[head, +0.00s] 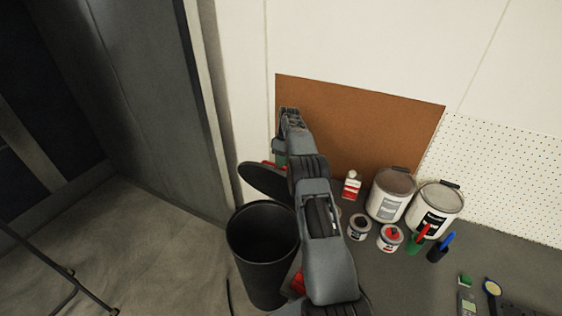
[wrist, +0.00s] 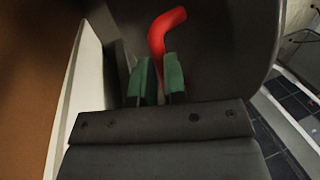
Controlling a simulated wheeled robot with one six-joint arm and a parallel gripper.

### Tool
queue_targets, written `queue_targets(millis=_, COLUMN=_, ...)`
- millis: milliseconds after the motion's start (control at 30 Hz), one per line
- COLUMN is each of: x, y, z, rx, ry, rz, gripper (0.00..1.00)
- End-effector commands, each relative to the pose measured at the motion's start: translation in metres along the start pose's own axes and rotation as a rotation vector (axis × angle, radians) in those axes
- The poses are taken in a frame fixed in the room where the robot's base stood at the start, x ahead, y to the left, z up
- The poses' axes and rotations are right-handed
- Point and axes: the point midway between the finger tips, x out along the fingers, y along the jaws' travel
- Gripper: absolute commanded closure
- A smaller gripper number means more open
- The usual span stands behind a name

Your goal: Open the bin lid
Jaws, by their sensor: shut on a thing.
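The black round bin (head: 262,250) stands on the floor left of my arm in the head view, and I see into its dark inside. Its black lid (head: 265,180) is raised and tilted at the back of the bin. In the wrist view the lid's dark underside or face (wrist: 225,60) fills the middle. A red bent handle (wrist: 160,45) runs down between the green fingertips of my gripper (wrist: 157,82), which is shut on it. In the head view my arm hides most of the handle and the fingertips.
A grey workbench (head: 490,270) at right holds two large paint cans (head: 388,196), small tins (head: 390,238), a red-and-white bottle (head: 351,186) and green and blue tools (head: 441,247). A brown board (head: 370,125) is on the wall behind. Floor (head: 150,250) left of the bin is mostly clear.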

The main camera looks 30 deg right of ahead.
Motion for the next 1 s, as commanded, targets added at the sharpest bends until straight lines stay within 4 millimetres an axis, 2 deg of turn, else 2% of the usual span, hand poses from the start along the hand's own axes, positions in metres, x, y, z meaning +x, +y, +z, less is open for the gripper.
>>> queue_targets(millis=33, x=0.026, y=0.006, z=0.007, rx=0.009, ry=-0.024, rz=-0.021, gripper=1.0)
queue_targets(millis=100, x=0.026, y=0.006, z=0.007, rx=0.008, ry=-0.024, rz=-0.021, gripper=1.0)
queue_targets(millis=133, x=0.026, y=0.006, z=0.007, rx=0.008, ry=-0.024, rz=-0.021, gripper=0.87)
queue_targets(millis=400, x=0.022, y=0.002, z=0.002, rx=0.002, ry=-0.022, rz=-0.02, gripper=0.61)
queue_targets(millis=867, x=0.018, y=0.002, z=0.002, rx=0.003, ry=-0.018, rz=-0.019, gripper=0.6)
queue_targets(millis=1000, x=0.011, y=0.0, z=0.001, rx=0.002, ry=-0.017, rz=-0.017, gripper=0.6)
